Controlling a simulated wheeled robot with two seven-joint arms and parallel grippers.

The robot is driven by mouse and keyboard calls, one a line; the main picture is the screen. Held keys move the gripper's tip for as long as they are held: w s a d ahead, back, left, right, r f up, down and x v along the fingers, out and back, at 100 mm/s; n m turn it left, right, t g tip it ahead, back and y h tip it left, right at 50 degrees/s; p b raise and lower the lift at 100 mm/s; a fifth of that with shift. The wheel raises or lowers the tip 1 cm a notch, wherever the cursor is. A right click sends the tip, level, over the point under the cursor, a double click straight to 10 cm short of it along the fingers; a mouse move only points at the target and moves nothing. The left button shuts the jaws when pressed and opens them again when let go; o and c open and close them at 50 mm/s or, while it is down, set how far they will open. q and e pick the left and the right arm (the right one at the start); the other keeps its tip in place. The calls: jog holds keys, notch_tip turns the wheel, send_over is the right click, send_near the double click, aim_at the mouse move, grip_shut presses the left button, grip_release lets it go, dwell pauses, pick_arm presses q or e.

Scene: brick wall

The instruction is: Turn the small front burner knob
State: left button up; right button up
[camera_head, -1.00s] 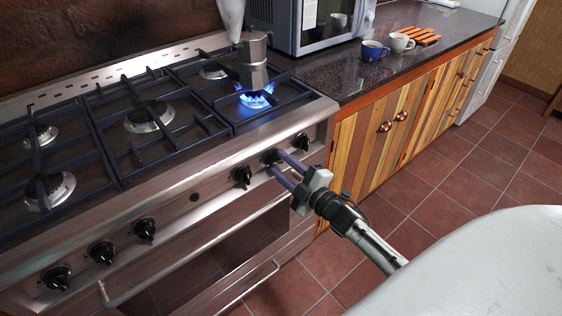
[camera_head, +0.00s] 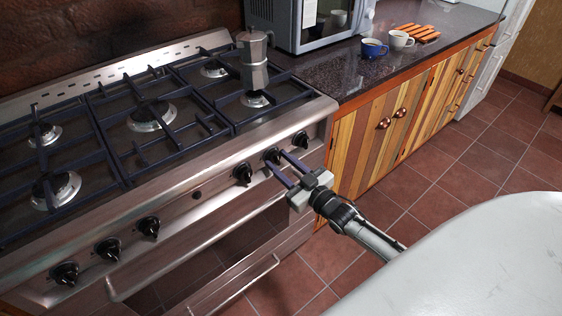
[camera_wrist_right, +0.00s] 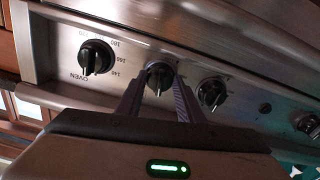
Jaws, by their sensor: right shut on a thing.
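The small front burner knob (camera_head: 272,156) is a black knob on the steel front panel of the stove, second from the right end. In the right wrist view the knob (camera_wrist_right: 159,78) sits between the two fingertips. My right gripper (camera_head: 277,158) is shut on it, with its fingers on either side, partly hiding it in the head view. The small front burner (camera_head: 256,100) shows no flame. A grey moka pot (camera_head: 253,65) stands over it. My left gripper is not in view.
The oven knob (camera_wrist_right: 96,57) and another black knob (camera_wrist_right: 212,93) flank the held knob. An oven handle (camera_head: 190,278) runs below the panel. The tiled floor at right is open.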

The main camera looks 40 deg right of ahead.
jog(key=shift+m, duration=0.9)
jog(key=o, duration=1.1)
jog(key=shift+c, duration=0.2)
jog(key=s, duration=1)
jog(key=shift+s+d, duration=0.15)
jog(key=shift+d, duration=0.3)
jog(key=shift+a, duration=0.1)
